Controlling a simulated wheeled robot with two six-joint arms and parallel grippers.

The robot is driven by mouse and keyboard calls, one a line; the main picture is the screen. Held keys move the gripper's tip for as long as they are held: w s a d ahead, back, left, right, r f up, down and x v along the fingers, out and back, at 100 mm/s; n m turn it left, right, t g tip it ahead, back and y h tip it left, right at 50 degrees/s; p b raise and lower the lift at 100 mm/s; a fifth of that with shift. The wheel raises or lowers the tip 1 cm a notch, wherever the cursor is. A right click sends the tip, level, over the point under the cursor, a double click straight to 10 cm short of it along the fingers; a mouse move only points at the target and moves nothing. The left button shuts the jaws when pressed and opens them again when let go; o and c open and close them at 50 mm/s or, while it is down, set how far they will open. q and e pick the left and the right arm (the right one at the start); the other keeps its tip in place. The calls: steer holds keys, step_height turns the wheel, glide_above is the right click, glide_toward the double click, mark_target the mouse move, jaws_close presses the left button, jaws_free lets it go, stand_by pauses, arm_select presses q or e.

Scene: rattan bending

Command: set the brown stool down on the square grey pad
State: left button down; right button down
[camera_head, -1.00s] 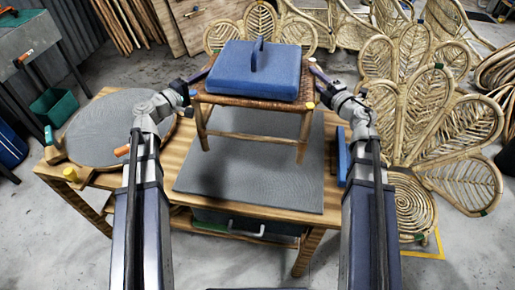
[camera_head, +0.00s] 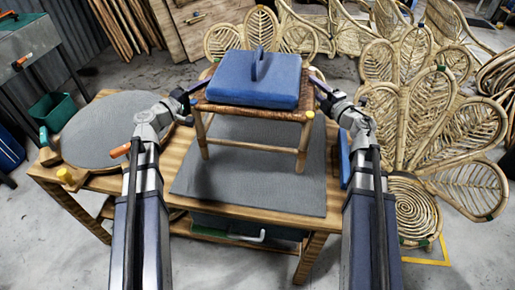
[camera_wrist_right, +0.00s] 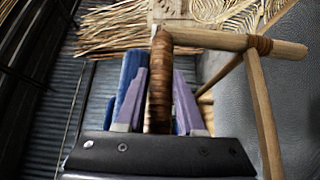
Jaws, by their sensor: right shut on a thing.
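The brown stool (camera_head: 236,110) has a woven seat with a blue block with an upright fin (camera_head: 257,83) on top. It hangs level over the square grey pad (camera_head: 262,195), its visible feet seeming clear of it. My right gripper (camera_head: 315,84) is at the seat's right side. In the right wrist view, my right gripper (camera_wrist_right: 158,100) is shut around the stool's dark wrapped rail (camera_wrist_right: 160,75). My left gripper (camera_head: 198,88) is at the seat's left side, its fingertips partly hidden by the seat. The stool's back legs are mostly hidden.
The pad lies on a wooden workbench (camera_head: 316,243). Rattan fan panels (camera_head: 420,130) stand behind and right.

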mark_target(211, 118)
arm_select(q)
steer(key=shift+f, duration=0.15)
arm_select(e)
steer(key=shift+f, duration=0.15)
